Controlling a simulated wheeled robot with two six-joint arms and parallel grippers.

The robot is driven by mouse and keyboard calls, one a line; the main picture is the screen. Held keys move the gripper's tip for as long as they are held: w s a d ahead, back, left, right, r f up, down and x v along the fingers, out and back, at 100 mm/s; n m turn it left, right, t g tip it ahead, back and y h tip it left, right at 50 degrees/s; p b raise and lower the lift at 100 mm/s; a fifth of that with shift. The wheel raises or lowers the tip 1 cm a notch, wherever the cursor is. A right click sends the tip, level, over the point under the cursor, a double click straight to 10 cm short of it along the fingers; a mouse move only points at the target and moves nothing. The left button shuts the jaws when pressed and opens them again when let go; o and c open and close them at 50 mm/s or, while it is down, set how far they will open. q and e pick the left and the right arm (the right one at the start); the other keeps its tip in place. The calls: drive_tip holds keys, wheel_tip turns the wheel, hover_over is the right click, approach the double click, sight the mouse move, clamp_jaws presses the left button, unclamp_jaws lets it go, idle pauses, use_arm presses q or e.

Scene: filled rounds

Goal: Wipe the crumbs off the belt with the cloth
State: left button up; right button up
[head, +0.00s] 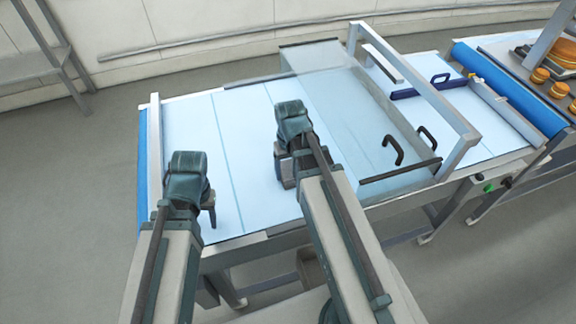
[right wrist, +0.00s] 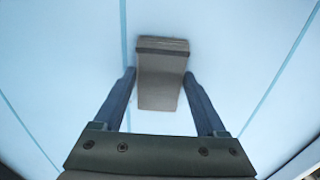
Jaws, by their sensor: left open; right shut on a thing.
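The pale blue belt (head: 190,125) runs across the head view below my grippers, and it fills the right wrist view. My right gripper (head: 288,165) is over the middle of the belt, shut on the grey-brown cloth (right wrist: 160,85). In the right wrist view the cloth sits between the two blue fingers, a darker band across its far part. I cannot tell whether it touches the belt. My left gripper (head: 189,208) is open and empty over the belt's near left part. I can make out no crumbs in either view.
A clear cover (head: 335,95) with black handles lies right of my right gripper, beside a grey frame (head: 420,85). A dark blue bar (head: 435,87) crosses the belt beyond it. Filled rounds (head: 540,75) stand at the far right. The belt's left part is open.

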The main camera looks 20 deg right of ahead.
drive_tip(key=shift+s, duration=1.2)
drive_tip(key=shift+f, duration=0.15)
drive_tip(key=shift+w, duration=1.85)
drive_tip(key=shift+w, duration=0.1)
drive_tip(key=shift+w+d, duration=0.1)
drive_tip(key=shift+w, duration=1.45)
drive_tip(key=shift+w+d, duration=0.1)
drive_tip(key=shift+w, duration=1.75)
